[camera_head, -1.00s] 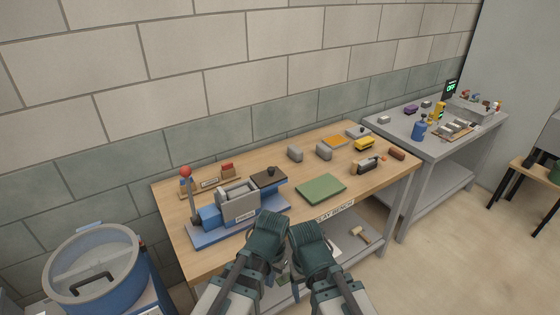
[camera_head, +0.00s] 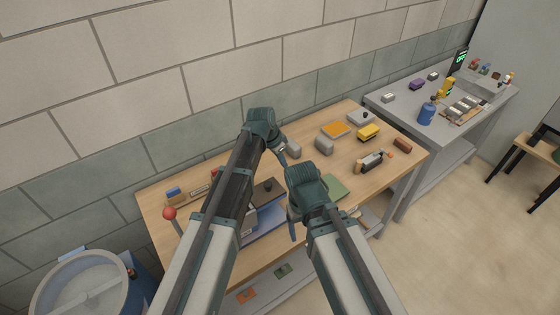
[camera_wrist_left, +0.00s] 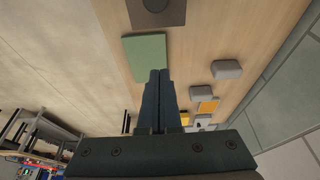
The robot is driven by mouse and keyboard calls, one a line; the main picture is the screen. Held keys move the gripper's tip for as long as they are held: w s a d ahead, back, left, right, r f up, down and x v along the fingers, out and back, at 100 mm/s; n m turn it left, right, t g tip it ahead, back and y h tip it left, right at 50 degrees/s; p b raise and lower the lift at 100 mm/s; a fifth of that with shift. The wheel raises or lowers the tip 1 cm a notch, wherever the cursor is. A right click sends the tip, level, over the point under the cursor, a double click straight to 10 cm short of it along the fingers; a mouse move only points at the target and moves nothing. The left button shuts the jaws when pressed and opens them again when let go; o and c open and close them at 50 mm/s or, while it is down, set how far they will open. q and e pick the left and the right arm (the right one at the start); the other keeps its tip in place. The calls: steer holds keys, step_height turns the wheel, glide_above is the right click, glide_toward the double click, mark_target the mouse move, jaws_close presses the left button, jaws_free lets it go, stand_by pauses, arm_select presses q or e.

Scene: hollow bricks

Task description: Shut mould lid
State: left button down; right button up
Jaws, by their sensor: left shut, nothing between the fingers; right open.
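The mould lid (camera_head: 266,190) is a dark plate with a round knob, lying at the right end of the blue press base (camera_head: 262,228); it also shows at the top of the left wrist view (camera_wrist_left: 165,16). The grey mould box is mostly hidden behind my left arm. My left gripper (camera_head: 282,152) is shut and empty, above the bench behind the lid. In the left wrist view its fingers (camera_wrist_left: 160,73) are together, pointing towards the lid and green mat. My right gripper (camera_head: 293,230) is open and empty, in front of the lid, over the base's right part.
A red-knobbed lever (camera_head: 169,213) stands at the base's left end. A green mat (camera_head: 335,187) lies right of my right gripper. Grey blocks (camera_head: 324,145), an orange pad (camera_head: 335,130) and a yellow block (camera_head: 369,132) lie further right. The wall stands close behind the bench.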

mark_target(265, 189)
arm_select(q)
steer(key=shift+w, duration=0.45)
arm_select(e)
steer(key=shift+w, duration=0.2)
arm_select(q)
steer(key=b+x, duration=1)
steer(key=s+a, duration=0.2)
steer(key=a, duration=0.1)
steer(key=shift+s+a+r, duration=0.1)
steer(key=shift+s+r, duration=0.05)
steer(key=shift+s, duration=0.05)
arm_select(e)
step_height(265, 189, down, 9)
steer(key=shift+f, duration=0.1)
